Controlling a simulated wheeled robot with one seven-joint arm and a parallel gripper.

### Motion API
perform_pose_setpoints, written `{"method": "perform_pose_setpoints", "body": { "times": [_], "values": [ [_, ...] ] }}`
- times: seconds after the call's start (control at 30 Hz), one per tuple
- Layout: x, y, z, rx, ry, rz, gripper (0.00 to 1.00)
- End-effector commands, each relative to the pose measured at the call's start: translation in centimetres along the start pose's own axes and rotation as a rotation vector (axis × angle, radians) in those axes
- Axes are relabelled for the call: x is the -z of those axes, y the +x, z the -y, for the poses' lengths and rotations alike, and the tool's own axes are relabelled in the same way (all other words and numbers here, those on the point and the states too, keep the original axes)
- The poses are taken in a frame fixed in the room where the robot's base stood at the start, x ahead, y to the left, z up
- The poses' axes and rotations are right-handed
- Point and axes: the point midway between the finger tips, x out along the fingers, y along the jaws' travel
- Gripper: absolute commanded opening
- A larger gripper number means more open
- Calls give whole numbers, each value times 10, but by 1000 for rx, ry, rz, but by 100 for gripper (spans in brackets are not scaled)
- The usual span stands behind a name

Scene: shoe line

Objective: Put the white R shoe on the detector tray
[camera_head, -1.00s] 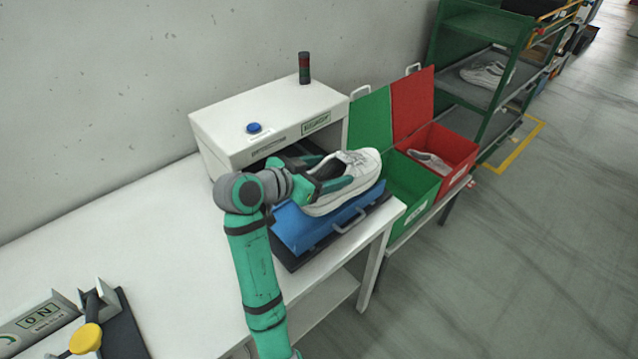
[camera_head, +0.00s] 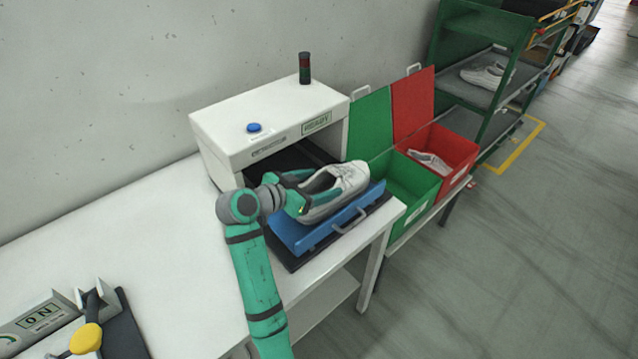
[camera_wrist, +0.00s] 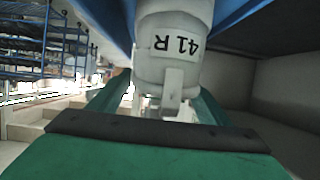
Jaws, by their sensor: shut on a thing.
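The white shoe (camera_head: 330,191) is above the blue detector tray (camera_head: 293,238), which is pulled out of the white detector box (camera_head: 238,157). In the head view I cannot tell if its sole touches the tray. My gripper (camera_head: 300,192) is shut on the shoe at its heel end, and the toe points right and away. In the wrist view the heel (camera_wrist: 172,60) carries a label reading 41 R between my green fingers. The blue tray (camera_wrist: 245,12) shows at the upper edge there. The fingertips are partly hidden by the shoe.
The detector has a blue button (camera_head: 254,128), a READY sign and a dark signal lamp (camera_head: 304,68). Right of the table stand an open green bin (camera_head: 414,190) and a red bin (camera_head: 462,150) holding a shoe. A device with a yellow knob (camera_head: 86,338) is at lower left.

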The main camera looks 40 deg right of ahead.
Motion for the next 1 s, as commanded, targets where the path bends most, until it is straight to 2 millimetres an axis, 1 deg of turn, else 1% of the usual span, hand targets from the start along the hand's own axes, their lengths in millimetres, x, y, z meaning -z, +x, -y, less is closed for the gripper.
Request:
{"method": "perform_pose_setpoints", "body": {
  "times": [0.07, 0.1, 0.17, 0.2, 0.47, 0.57, 0.67, 0.73, 1.0],
  "values": [
    [-1, 0, 0, 0, 0, -1, 22],
    [-2, 1, 0, 0, -1, 0, 73],
    [-2, 1, 0, 0, -1, 0, 88],
    [-2, 1, 0, 0, -1, 0, 90],
    [-1, 1, 0, 0, 0, 0, 90],
    [1, -2, 0, 1, 0, 0, 90],
    [0, -14, 1, 3, 0, -1, 90],
    [0, -26, 1, 4, 0, 0, 90],
    [0, -80, 1, 5, 0, 0, 90]
  ]
}}
